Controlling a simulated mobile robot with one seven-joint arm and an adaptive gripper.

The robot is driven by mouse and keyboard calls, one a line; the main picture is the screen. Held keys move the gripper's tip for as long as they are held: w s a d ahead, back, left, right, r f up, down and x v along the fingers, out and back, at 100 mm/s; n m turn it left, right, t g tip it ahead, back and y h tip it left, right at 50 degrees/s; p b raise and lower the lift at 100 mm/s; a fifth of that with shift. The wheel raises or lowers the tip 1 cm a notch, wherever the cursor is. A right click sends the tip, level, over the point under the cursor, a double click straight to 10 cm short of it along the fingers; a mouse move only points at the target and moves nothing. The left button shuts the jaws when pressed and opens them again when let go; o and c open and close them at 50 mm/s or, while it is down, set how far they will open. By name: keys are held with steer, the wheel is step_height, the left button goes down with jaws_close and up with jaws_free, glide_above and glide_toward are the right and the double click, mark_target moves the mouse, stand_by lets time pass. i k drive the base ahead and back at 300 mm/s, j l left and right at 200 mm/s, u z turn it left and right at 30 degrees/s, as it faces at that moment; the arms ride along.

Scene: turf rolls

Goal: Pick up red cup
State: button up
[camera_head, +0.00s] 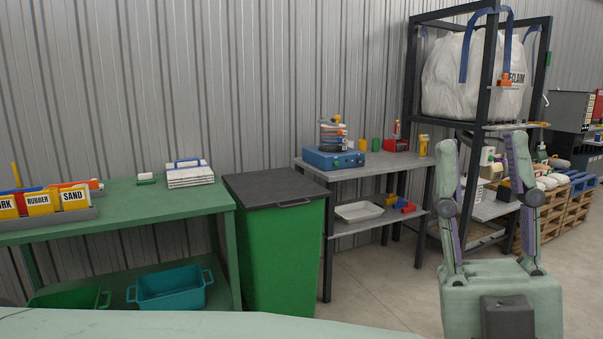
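I cannot make out a clear red cup. A red object (396,146) stands at the back of the grey workbench (345,174), but it looks boxy and is too small to tell. A small yellow cup-like thing (362,145) and a green one (376,145) stand to its left. My gripper (482,143) is at the lower right, in the foreground, with its two pale green fingers pointing up. The fingers are wide apart and nothing is held between them. The gripper is well apart from the workbench and its objects.
A blue device (334,159) sits on the workbench, with a white tray (359,211) on the shelf below. A green bin (277,250) and a green table (130,206) stand left. A black rack (410,75) holds a large white bag. Concrete floor (375,290) is open in front.

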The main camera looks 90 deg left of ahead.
mark_target(19, 197)
steer(key=u, duration=4.25)
